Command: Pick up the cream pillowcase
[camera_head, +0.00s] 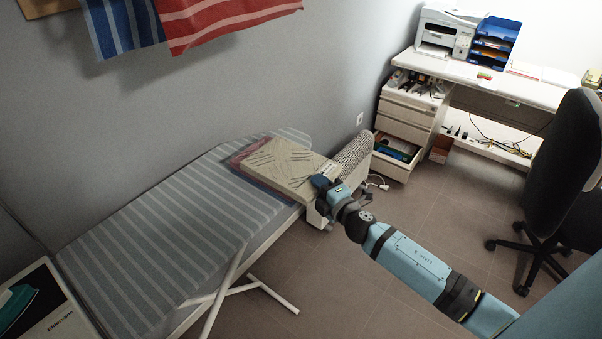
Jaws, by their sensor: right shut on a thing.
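The cream pillowcase (287,163) lies flat and folded at the far right end of the ironing board (175,215), with dark crease-like lines on its top. It sits over a red and a bluish cloth whose edges show at its left. My right gripper (322,186) is at the pillowcase's right corner, shut on it. The fingertips are largely hidden by the gripper body. The pillowcase still appears to rest on the stack. My left gripper is not in view.
Striped cloths (225,18) hang on the wall above. A desk (490,75) with a printer (445,32), an open drawer (397,150) and a black chair (570,165) stand at the right. The floor between is mostly clear.

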